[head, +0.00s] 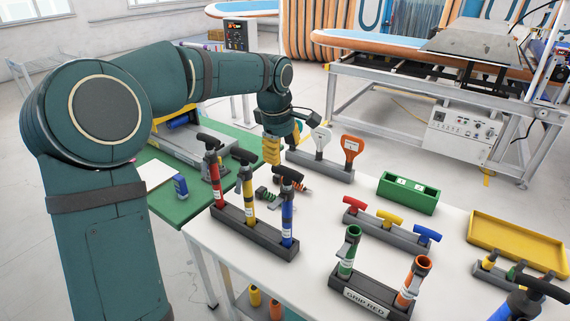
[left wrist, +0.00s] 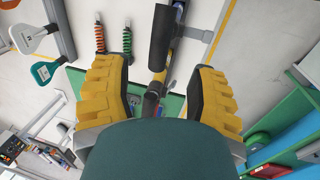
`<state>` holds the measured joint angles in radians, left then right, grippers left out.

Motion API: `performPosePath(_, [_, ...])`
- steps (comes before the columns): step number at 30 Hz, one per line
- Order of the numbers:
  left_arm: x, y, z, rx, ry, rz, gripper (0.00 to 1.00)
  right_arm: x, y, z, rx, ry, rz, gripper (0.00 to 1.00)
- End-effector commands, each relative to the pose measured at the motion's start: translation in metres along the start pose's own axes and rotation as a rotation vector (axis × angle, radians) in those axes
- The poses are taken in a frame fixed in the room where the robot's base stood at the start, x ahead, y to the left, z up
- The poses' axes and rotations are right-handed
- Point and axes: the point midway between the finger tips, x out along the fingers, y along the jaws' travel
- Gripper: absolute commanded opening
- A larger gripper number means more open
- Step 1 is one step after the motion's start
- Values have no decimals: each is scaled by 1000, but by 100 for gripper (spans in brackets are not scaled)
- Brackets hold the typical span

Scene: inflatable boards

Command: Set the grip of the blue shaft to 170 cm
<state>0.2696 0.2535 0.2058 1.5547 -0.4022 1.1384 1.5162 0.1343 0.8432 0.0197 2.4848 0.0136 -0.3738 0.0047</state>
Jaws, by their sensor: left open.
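The blue shaft (head: 287,220) stands upright at the right end of a dark rack (head: 255,236), beside a yellow shaft (head: 247,194) and a red shaft (head: 216,178). Its black T-shaped grip (head: 288,175) is on top. Any scale marks are too small to read. My left gripper (head: 272,150) points down, behind and above the grips, apart from the blue shaft's. In the left wrist view the left gripper (left wrist: 157,88) is open, with its yellow fingers wide apart. A black grip (left wrist: 165,38) shows beyond them; I cannot tell whose. My right gripper is not in view.
A holder with a white paddle (head: 321,138) and an orange paddle (head: 351,147) stands behind. A green box (head: 408,193), a yellow tray (head: 515,246) and a rack with green and orange-brown tubes (head: 376,290) stand on the white table (head: 318,222).

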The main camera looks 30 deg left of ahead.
Motion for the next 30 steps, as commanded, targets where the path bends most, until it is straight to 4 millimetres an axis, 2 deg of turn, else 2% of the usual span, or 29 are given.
performPosePath(3, [-21,0,0,0,0,2,57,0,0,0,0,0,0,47])
performPosePath(9, [-38,0,0,1,-1,-1,57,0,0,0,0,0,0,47])
performPosePath(30, [-41,-1,0,0,-1,-2,57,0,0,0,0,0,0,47])
